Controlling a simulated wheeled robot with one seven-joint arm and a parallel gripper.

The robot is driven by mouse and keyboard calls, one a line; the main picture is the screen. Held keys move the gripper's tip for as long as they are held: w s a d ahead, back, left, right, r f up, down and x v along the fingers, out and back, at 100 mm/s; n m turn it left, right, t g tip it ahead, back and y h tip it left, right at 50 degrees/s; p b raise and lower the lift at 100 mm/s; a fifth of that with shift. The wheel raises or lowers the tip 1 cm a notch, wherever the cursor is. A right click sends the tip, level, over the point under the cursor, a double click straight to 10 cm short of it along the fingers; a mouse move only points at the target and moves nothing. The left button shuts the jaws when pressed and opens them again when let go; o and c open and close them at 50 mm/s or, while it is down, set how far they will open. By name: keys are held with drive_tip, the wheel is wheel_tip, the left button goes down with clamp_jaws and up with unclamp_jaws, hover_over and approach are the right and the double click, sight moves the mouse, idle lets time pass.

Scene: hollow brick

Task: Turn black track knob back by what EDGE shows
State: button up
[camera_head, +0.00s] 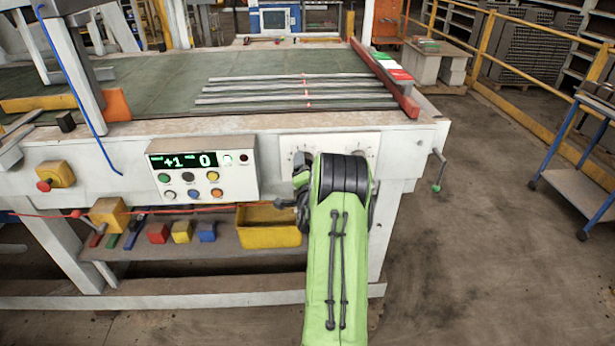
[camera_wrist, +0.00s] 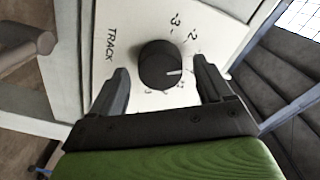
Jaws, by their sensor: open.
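The black track knob (camera_wrist: 160,64) sits on a white plate lettered TRACK in the wrist view. Its white pointer line points right in that picture, toward a part of the dial beside the right finger. Marks around it include a 3 and a 2; others are partly hidden. My gripper (camera_wrist: 163,76) is open, with one finger on each side of the knob and no clear grip on it. In the head view my arm covers much of the dial plate (camera_head: 288,144). The display (camera_head: 183,161) reads +1 on the left and 0 on the right; its small labels are unreadable.
Coloured buttons (camera_head: 190,179) sit under the display. A yellow bin (camera_head: 268,228) stands on the shelf below. A small crank handle (camera_head: 437,172) sticks out at the table's right end. Grey strips (camera_head: 290,92) lie on the green table top.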

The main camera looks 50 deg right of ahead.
drive_tip(key=b+v, duration=0.9)
drive_tip(key=v, duration=0.6)
drive_tip(key=shift+b, duration=0.4)
drive_tip(key=shift+s+a, duration=0.1)
drive_tip(key=shift+s, duration=0.05)
